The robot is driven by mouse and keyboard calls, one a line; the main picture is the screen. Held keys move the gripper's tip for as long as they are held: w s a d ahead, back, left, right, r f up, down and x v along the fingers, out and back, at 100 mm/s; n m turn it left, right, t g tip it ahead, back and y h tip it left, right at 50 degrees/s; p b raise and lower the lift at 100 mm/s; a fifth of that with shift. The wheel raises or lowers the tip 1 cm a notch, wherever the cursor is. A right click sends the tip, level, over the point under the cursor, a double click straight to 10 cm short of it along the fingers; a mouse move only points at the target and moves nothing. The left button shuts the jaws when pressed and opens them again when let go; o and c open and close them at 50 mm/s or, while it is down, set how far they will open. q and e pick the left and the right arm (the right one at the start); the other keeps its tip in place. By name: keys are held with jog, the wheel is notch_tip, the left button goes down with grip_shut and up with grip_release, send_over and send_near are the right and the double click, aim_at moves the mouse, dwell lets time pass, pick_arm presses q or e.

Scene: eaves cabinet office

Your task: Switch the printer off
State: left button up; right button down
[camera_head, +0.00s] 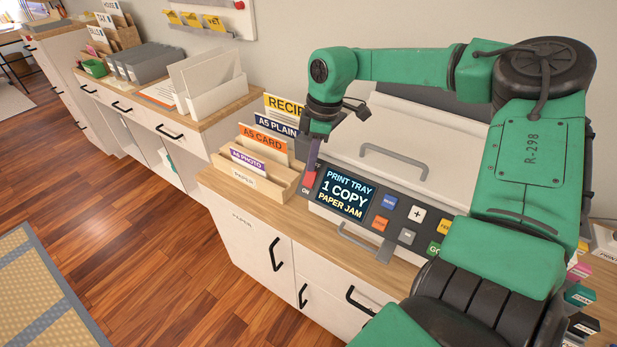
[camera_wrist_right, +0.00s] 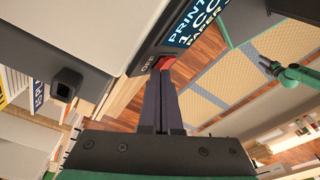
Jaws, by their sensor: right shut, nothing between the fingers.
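The printer (camera_head: 413,147) stands on the wooden cabinet top, its lit display (camera_head: 345,194) reading "PRINT TRAY 1 COPY PAPER JAM". A red switch (camera_head: 309,178) sits at the left end of its panel, with "ON" lettered below it. In the right wrist view, the red switch (camera_wrist_right: 165,62) shows beside an "OFF" label. My right gripper (camera_head: 312,168) is shut and empty, pointing down with its tips at the switch; contact is hard to judge. A small green arm end, seemingly my left gripper (camera_wrist_right: 268,65), is far off in the right wrist view; its fingers are unclear.
A wooden paper rack (camera_head: 262,173) with labelled dividers stands close left of the printer. Panel buttons (camera_head: 417,215) lie right of the display. A metal handle (camera_head: 365,245) juts out below the panel. Open floor (camera_head: 150,235) lies in front of the cabinets.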

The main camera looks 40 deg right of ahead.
jog(key=shift+s+f, duration=0.1)
jog(key=shift+f, duration=0.2)
jog(key=shift+r+p, duration=1.9)
jog(key=shift+r, duration=1.65)
